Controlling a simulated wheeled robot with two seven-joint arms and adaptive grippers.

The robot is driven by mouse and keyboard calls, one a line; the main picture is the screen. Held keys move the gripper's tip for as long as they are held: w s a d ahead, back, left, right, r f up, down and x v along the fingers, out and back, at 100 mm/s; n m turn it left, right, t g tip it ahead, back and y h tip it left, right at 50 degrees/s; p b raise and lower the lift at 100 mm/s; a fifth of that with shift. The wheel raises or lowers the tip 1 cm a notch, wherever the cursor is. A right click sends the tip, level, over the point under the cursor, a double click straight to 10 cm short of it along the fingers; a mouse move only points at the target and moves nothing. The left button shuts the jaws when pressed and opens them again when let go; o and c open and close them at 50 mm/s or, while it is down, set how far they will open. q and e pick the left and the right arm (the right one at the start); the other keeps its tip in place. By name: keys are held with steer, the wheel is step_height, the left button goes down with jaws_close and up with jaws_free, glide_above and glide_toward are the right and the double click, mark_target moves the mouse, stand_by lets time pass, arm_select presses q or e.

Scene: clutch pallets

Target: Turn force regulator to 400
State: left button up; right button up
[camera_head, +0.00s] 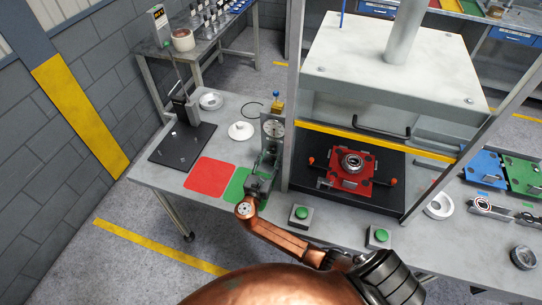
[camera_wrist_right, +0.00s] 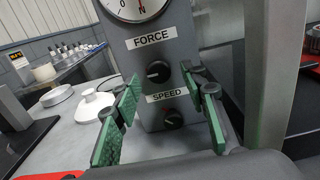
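The force regulator is a black knob (camera_wrist_right: 157,71) under the FORCE label on a grey control box. A dial gauge (camera_wrist_right: 137,6) above it is cut off by the top edge; its reading is not clear. A second black knob (camera_wrist_right: 173,119) sits under the SPEED label. In the head view the box shows with its gauge (camera_head: 273,128), beside the press. My right gripper (camera_wrist_right: 162,82) is open, its green-padded fingers either side of the knobs and apart from them. In the head view the right gripper (camera_head: 262,172) is in front of the box. My left gripper is not in view.
The press post (camera_wrist_right: 264,70) stands close right of the box. A white round part (camera_head: 240,131), a red mat (camera_head: 210,175) and a black stand (camera_head: 182,143) are to the left. Green buttons (camera_head: 301,214) (camera_head: 379,236) lie along the front edge. A red fixture (camera_head: 354,172) sits under the press.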

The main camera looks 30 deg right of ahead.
steer(key=shift+w+d, duration=0.4)
steer(key=shift+d, duration=0.05)
jaws_close()
stand_by(0.3)
